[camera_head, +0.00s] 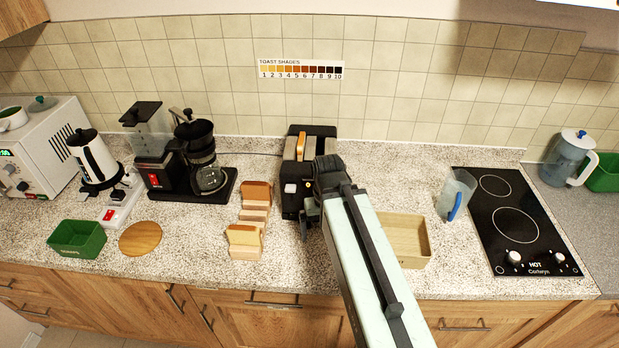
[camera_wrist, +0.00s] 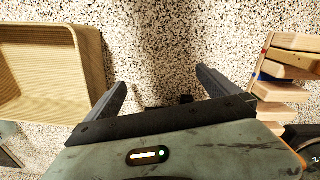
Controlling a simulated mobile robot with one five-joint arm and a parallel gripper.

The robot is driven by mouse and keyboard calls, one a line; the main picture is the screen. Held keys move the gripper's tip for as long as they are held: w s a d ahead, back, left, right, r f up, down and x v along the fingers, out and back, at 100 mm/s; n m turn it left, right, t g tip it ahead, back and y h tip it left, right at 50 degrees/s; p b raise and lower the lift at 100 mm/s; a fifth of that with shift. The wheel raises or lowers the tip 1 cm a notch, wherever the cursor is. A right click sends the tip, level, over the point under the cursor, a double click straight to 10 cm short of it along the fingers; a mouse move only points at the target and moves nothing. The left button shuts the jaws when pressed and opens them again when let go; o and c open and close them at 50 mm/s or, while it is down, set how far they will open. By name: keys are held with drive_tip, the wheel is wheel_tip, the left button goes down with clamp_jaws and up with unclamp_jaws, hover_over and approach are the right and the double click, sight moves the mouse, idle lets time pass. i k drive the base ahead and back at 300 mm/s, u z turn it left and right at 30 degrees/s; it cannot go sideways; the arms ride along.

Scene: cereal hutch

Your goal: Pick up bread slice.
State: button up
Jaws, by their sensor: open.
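A bread slice (camera_head: 301,145) stands in a slot of the black toaster (camera_head: 290,200), its top edge showing. More bread slices stand in a light wooden rack: one at the back (camera_head: 256,190) and one at the front (camera_head: 243,235). My gripper (camera_head: 309,215) is just in front of the toaster, to the right of the rack, and my arm hides part of the toaster. In the wrist view my gripper (camera_wrist: 161,78) is open, with only speckled counter between its fingers. The rack (camera_wrist: 288,58) shows at the right there, apart from the fingers.
A wooden tray (camera_head: 415,238) lies right of my arm; it also shows in the wrist view (camera_wrist: 92,45). A clear jug (camera_head: 455,193) and a black hob (camera_head: 515,222) are further right. A coffee maker (camera_head: 207,165), round board (camera_head: 141,238) and green bin (camera_head: 77,238) are left.

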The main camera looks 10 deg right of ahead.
sight(250, 191)
drive_tip(key=u, duration=0.5)
drive_tip(key=k, duration=0.5)
drive_tip(key=u, duration=0.65)
drive_tip(key=k, duration=0.95)
drive_tip(key=u, duration=0.45)
drive_tip(key=i, duration=0.95)
drive_tip(key=z, duration=0.25)
drive_tip(key=i, duration=1.7)
drive_tip(key=u, duration=0.75)
drive_tip(key=k, duration=0.7)
drive_tip(key=u, duration=0.2)
